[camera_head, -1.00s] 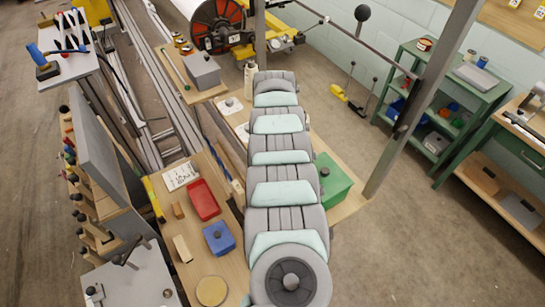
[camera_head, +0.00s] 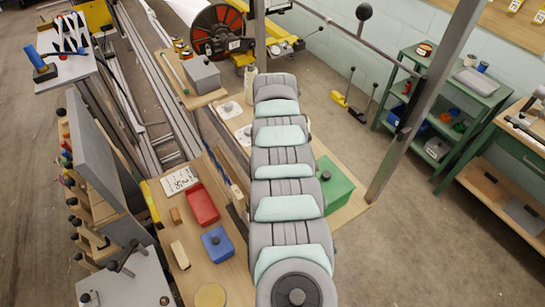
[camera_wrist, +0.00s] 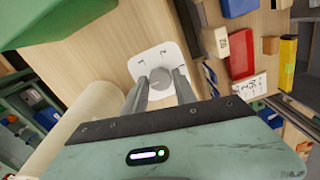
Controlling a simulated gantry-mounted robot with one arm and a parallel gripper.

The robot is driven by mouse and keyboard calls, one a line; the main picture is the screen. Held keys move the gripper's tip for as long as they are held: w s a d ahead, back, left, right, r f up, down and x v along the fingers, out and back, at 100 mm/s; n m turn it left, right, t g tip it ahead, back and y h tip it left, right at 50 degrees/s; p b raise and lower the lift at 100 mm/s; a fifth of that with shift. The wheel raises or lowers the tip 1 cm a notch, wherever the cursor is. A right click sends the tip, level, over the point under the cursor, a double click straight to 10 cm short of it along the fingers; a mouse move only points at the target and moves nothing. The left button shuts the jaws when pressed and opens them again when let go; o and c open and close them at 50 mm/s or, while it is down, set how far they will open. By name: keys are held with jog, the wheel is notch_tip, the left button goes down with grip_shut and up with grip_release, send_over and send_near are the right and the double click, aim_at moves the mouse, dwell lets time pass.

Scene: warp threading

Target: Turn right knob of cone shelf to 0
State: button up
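A white plate (camera_wrist: 155,60) with a round grey knob (camera_wrist: 160,78) lies on a wooden surface in the wrist view. My gripper (camera_wrist: 162,77) has its two fingers apart, one on each side of the knob. I cannot tell whether either finger touches it. In the head view my arm hides the gripper. Two pale knob plates show there on the wooden cone shelf, a left one (camera_head: 229,111) and one partly covered by my arm (camera_head: 243,135). A cream cone (camera_head: 250,79) stands behind them. I cannot read any dial setting.
A green box (camera_head: 335,186) sits right of my arm, and shows close by in the wrist view (camera_wrist: 50,18). A red tray (camera_head: 201,206), a blue box (camera_head: 218,243) and a note card (camera_head: 179,180) lie on the left bench. A metal post (camera_head: 425,105) stands at right.

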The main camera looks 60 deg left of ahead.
jog(key=o, duration=0.4)
jog(key=shift+c, duration=0.2)
jog(key=shift+r, duration=0.1)
notch_tip(320, 180, up, 11)
jog(key=b, duration=0.1)
jog(key=shift+f+b, duration=0.2)
jog(key=shift+b, duration=0.2)
